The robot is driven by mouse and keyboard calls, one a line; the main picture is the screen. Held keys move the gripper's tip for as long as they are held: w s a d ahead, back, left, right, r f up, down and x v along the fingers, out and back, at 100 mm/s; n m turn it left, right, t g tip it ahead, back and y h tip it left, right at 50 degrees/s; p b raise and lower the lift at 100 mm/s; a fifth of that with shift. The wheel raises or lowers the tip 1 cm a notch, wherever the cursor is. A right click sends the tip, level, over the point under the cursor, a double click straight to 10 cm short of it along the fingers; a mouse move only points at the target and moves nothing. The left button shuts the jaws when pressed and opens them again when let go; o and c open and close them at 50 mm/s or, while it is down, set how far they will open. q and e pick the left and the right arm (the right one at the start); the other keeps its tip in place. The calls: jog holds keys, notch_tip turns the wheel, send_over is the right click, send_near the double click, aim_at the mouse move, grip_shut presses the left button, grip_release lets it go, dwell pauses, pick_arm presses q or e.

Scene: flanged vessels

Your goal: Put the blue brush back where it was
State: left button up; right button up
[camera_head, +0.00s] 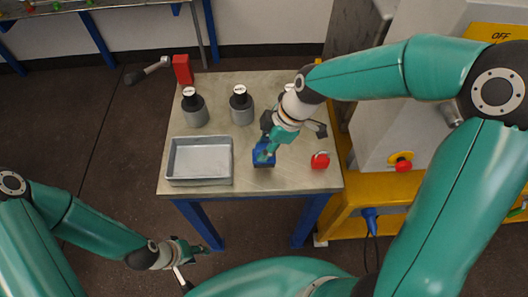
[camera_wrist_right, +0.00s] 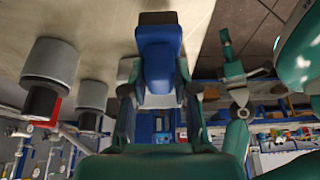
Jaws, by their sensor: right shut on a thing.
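The blue brush (camera_head: 264,156) is over the front middle of the small metal-topped table, between the grey tray and a red padlock-like object. My right gripper (camera_head: 268,150) is shut on it from above. In the right wrist view the brush's blue body (camera_wrist_right: 158,62) sits between the two fingers (camera_wrist_right: 160,92), with its brown end pointing away from the gripper. I cannot tell whether the brush touches the table top. My left gripper (camera_head: 190,262) is empty, fingers apart, low in front of the table's left side.
The grey tray (camera_head: 200,182) fills the table's front left. A red block (camera_head: 182,70) is at the back left corner. The red padlock-like object (camera_head: 320,160) is at the right. Yellow-framed machinery (camera_head: 345,205) borders the table's right.

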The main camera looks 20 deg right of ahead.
jog(key=shift+f, duration=1.5)
jog(key=o, duration=1)
jog(key=shift+r, duration=0.1)
jog(key=v, duration=1.2)
